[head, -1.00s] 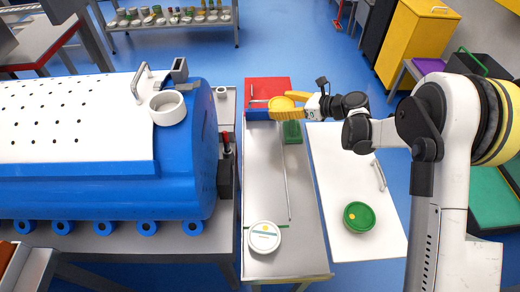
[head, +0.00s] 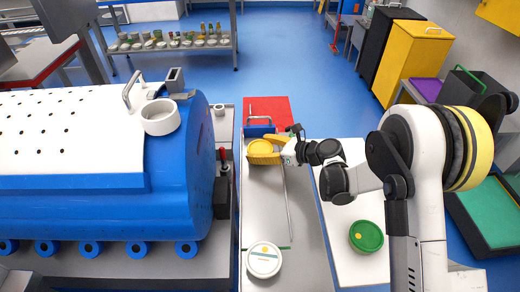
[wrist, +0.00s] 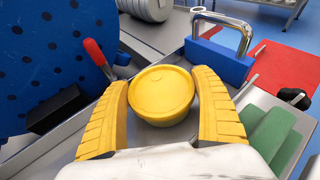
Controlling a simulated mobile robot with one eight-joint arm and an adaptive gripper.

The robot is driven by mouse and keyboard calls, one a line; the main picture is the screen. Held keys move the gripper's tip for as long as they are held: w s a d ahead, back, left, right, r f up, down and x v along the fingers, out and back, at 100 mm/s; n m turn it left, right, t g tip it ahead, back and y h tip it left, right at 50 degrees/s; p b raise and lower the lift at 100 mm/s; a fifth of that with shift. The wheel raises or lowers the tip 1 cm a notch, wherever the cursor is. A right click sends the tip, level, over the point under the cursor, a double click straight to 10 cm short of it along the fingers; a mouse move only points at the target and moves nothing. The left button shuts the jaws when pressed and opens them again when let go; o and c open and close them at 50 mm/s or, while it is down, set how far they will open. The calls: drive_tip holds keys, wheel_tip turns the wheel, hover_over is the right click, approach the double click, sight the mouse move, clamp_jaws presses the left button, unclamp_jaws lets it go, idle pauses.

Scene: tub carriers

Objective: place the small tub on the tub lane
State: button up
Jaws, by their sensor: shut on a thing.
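The small tub has a round yellow lid and shows between my fingers in the wrist view (wrist: 162,92) and in the head view (head: 261,147). My gripper (head: 265,153) has yellow ribbed fingers and is shut on it, one finger on each side. The tub looks level, over the far part of a narrow grey metal bench (head: 262,200). I cannot tell whether its base touches the bench. A thin rod (head: 288,205) runs along the bench top, with a grey strip to its left; no label marks the tub lane.
A blue block with a metal handle (wrist: 222,58) and a red mat (head: 268,110) lie beyond my gripper. A white-lidded tub (head: 264,260) stands at the bench's near end. A green tub (head: 366,236) sits on the white surface at right. A blue machine (head: 180,190) borders the left.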

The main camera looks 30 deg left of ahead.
drive_tip(key=shift+f, duration=0.15)
drive_tip(key=o, duration=1.4)
drive_tip(key=shift+c, duration=0.2)
drive_tip(key=shift+d+r, duration=0.2)
drive_tip(key=shift+r, duration=0.1)
drive_tip(key=p+v, duration=0.3)
drive_tip(key=v, duration=0.8)
drive_tip(key=shift+d, duration=0.2)
drive_tip(key=shift+r, duration=0.15)
